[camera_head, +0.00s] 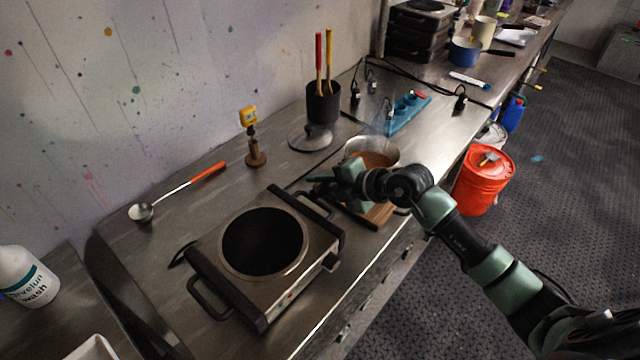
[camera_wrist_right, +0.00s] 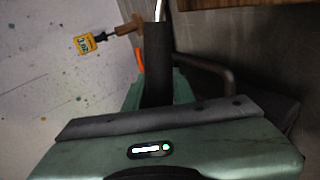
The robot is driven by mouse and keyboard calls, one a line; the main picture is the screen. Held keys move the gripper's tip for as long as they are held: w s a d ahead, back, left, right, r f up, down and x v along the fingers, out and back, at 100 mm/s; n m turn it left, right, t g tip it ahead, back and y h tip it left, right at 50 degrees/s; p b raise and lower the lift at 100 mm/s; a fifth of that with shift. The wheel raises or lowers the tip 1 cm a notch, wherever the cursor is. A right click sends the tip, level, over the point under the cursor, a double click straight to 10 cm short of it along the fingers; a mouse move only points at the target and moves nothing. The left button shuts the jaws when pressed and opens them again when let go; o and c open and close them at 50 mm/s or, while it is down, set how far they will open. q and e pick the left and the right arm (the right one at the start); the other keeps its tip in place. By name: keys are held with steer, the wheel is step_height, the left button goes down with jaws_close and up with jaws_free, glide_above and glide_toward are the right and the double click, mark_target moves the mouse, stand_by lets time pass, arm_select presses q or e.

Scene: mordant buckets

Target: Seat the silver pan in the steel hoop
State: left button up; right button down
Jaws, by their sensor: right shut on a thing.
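The silver pan (camera_head: 388,148) stands at the middle of the counter, over a wooden board (camera_head: 378,217), with orange-brown contents. My right gripper (camera_head: 325,179) is at its near left side and partly hides it. In the right wrist view the gripper is shut on a dark handle (camera_wrist_right: 157,65), which appears to be the pan's. I cannot tell whether the pan touches the board. The steel hoop (camera_head: 302,254) is the round metal ring around the black plate on top of the hot plate (camera_head: 250,302), left of and nearer than the pan. The hoop is empty. My left gripper is not in view.
The hot plate has raised loop handles (camera_head: 208,302). Behind stand a yellow-headed gauge (camera_head: 249,118), a grey lid (camera_head: 310,137) and a dark pot of sticks (camera_head: 323,103). A ladle (camera_head: 180,190) lies at left. A blue tray (camera_head: 408,112) is beyond the pan.

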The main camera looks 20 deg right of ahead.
steer(key=shift+f+b, duration=0.3)
steer(key=shift+f, duration=0.3)
stand_by(0.5)
steer(key=c, duration=1.1)
jaws_free()
steer(key=shift+f, duration=0.15)
steer(key=shift+s+f, duration=0.2)
steer(key=b+v, duration=0.1)
steer(key=v, duration=0.7)
steer(key=shift+w+r+b, duration=0.2)
steer(key=shift+r+b, duration=0.05)
steer(key=shift+b, duration=0.05)
steer(key=shift+a, duration=0.1)
